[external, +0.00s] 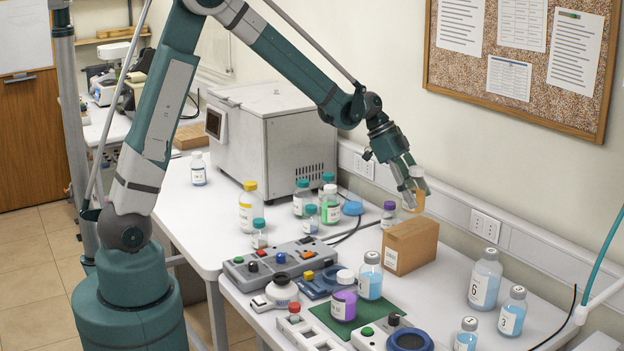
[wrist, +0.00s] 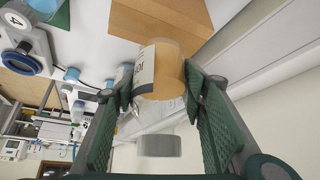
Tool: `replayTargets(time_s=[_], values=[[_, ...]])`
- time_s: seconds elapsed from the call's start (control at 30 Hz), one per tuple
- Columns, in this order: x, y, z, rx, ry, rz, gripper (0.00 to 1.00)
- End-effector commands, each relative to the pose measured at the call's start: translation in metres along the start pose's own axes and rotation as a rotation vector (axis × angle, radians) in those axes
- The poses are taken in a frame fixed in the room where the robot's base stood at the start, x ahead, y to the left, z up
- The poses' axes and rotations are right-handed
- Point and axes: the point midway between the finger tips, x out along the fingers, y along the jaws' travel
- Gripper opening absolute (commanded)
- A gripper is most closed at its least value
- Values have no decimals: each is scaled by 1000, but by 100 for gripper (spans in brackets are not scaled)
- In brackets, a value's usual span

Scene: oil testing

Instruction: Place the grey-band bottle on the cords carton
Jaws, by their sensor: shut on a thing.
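My gripper (external: 412,184) is shut on a bottle of amber liquid (external: 414,202), in the air above the brown cords carton (external: 412,250). In the wrist view my gripper (wrist: 160,92) has its green pads on both sides of the bottle (wrist: 168,72), which carries a white label. A grey cap or band (wrist: 160,146) shows at its near end. The bottle's base points towards the carton (wrist: 160,18). The external view shows the bottle close over the carton's top; I cannot tell whether they touch. The carton's top looks otherwise empty.
A purple-capped bottle (external: 389,214) stands close behind the carton's left side. A blue-liquid bottle (external: 370,276) stands at its front left. Grey-capped bottles (external: 485,278) stand to the right. The wall with a socket rail (external: 450,208) runs close behind.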

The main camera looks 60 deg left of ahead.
Motion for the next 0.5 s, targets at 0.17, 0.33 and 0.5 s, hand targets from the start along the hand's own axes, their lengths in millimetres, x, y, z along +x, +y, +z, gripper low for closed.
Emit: replayTargets(time_s=[0.17, 0.33, 0.5], values=[[7, 0, 4, 0, 0, 0, 22], [8, 0, 5, 0, 0, 0, 22], [9, 0, 5, 0, 0, 0, 22]])
